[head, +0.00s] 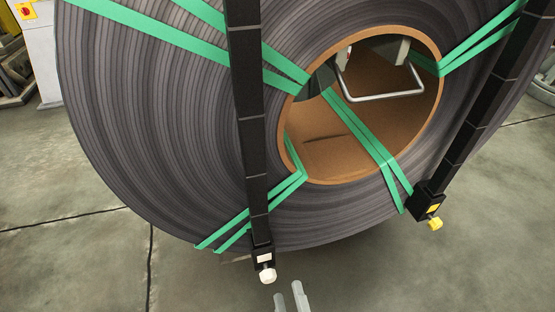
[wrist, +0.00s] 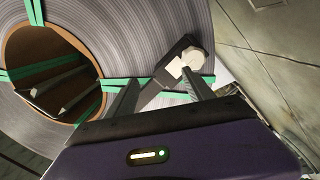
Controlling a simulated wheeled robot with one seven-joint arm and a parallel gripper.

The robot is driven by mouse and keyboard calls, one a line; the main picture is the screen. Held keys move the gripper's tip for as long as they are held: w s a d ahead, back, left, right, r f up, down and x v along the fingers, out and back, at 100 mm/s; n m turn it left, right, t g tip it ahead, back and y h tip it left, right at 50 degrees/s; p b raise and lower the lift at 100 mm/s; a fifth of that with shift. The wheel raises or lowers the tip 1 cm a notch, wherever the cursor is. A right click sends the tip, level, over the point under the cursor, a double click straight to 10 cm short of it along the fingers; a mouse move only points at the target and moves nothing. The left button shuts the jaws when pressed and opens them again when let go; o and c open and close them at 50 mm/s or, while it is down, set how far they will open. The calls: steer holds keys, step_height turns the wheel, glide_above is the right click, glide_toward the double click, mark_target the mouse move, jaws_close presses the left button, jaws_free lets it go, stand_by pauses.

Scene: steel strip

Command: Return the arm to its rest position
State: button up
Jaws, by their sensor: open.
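My gripper (head: 288,290) shows at the bottom edge of the head view as two grey fingers, spread apart and empty. In the wrist view my gripper (wrist: 160,77) is open, with a finger to each side of a black bar's end. The white knob (head: 267,275) on the lower end of the left black bar (head: 250,130) is just above the fingertips in the head view. It also shows in the wrist view (wrist: 198,60), near the right finger. I cannot tell whether a finger touches it. Most of my arm is out of view.
A large steel strip coil (head: 150,120) with green straps and a brown core (head: 350,150) fills the view. A second black bar (head: 480,100) ends in a yellow knob (head: 435,224). Grey floor (head: 70,240) is clear at lower left; a white cabinet (head: 40,45) stands upper left.

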steer(key=s+d+r+m+g+h, duration=0.1)
steer(key=s+d+r+m+h, duration=0.1)
steer(key=s+d+r+m, duration=0.7)
steer(key=s+d+r+m+g+h, duration=0.2)
steer(key=s+d+r+m, duration=0.3)
steer(key=s+d+r, duration=0.7)
steer(key=s+a+r+p, duration=0.1)
steer(key=a+r+p, duration=0.1)
steer(key=r+p, duration=1.2)
steer(key=s+a+r+p, duration=0.1)
steer(key=r+p, duration=1.3)
steer(key=p, duration=0.2)
steer(key=shift+s+a+r+p, duration=0.3)
steer(key=shift+s+a+p, duration=0.05)
steer(key=shift+s+a, duration=0.05)
